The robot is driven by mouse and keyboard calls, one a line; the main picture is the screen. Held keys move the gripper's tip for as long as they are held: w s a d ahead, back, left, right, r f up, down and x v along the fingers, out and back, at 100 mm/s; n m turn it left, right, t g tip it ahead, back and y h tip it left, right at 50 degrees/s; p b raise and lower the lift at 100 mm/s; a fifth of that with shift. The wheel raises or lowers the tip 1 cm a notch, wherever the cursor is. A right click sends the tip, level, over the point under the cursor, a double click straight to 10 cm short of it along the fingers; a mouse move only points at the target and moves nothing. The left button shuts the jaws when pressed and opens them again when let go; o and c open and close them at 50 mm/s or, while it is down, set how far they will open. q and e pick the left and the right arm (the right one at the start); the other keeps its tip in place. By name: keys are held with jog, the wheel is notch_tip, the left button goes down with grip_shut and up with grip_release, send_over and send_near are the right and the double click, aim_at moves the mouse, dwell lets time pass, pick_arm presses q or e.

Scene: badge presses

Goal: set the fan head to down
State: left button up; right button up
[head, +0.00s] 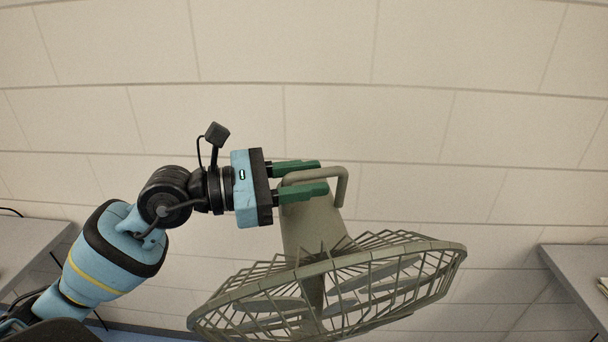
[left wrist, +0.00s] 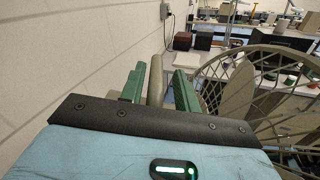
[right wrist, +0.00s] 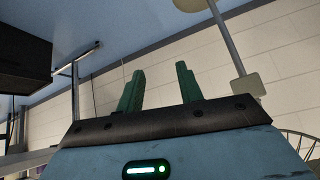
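The grey-green fan head (head: 320,230) with its wire cage (head: 437,246) is in the middle of the head view, its cage tilted steeply downward. A bent handle (head: 343,185) sticks up from the back of its housing. My left gripper (head: 302,179) is at this handle, fingers apart. In the left wrist view the handle (left wrist: 156,80) stands between the two green fingers (left wrist: 160,88), with a gap on at least the right side. The cage also shows there at right (left wrist: 262,85). My right gripper (right wrist: 160,88) is open and empty, away from the handle.
Grey tables stand at the left (head: 30,250) and right (head: 580,275) edges of the head view. A pale brick wall (head: 450,120) is behind the fan. In the right wrist view a pole (right wrist: 226,38) and part of the cage (right wrist: 302,146) show at right.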

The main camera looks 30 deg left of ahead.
aim_at(283, 183)
pick_arm(q)
jog(key=shift+o, duration=0.2)
jog(key=shift+r, duration=0.1)
pick_arm(e)
jog(key=shift+s, duration=0.35)
pick_arm(q)
jog(key=shift+a, duration=0.15)
pick_arm(e)
jog(key=shift+f, duration=0.1)
